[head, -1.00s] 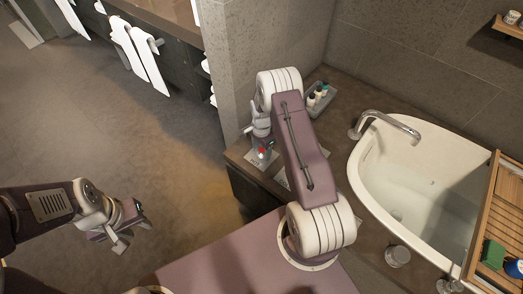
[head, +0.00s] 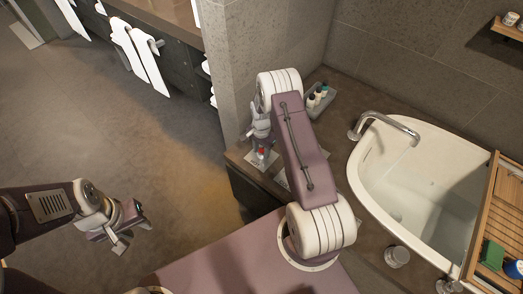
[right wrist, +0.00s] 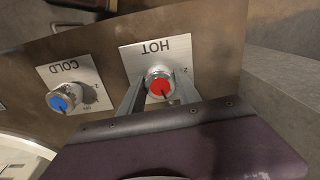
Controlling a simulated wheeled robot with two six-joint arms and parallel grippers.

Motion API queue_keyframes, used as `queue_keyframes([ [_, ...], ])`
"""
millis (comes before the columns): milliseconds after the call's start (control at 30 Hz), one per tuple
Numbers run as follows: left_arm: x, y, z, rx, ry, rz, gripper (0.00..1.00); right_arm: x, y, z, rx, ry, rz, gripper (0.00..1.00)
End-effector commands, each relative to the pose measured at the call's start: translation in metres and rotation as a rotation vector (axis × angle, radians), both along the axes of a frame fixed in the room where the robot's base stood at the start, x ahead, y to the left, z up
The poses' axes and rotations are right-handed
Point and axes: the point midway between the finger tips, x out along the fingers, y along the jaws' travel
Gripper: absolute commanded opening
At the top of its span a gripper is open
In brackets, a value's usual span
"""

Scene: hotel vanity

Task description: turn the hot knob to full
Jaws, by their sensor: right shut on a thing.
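The hot knob (right wrist: 160,86) is a silver knob with a red cap and a dark pointer line. It sits on a plate (right wrist: 178,58) marked HOT, upside down in the right wrist view. My right gripper (right wrist: 148,92) is shut on the knob, with its fingers on either side. In the head view the red cap of the hot knob (head: 261,152) shows just below the right gripper, partly hidden by it. The cold knob (right wrist: 62,101), with a blue cap, stands apart on its own plate. My left gripper (head: 121,244) hangs over the floor; its jaw opening is unclear.
A white bathtub (head: 360,185) with a chrome spout (head: 390,122) lies to the right. A grey tray (head: 325,103) with small bottles stands on the counter near the wall. A wooden bath rack (head: 480,215) crosses the tub. The floor at left is open.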

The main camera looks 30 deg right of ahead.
Motion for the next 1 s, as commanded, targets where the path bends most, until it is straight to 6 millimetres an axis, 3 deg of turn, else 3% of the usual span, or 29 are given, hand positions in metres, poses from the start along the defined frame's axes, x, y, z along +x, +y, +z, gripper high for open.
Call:
queue_keyframes([
  [1000,0.0,0.0,0.0085,0.0,0.0,0.0,0.36,-0.0005,-0.0008,0.0002,0.0,0.0,0.958,0.0],
])
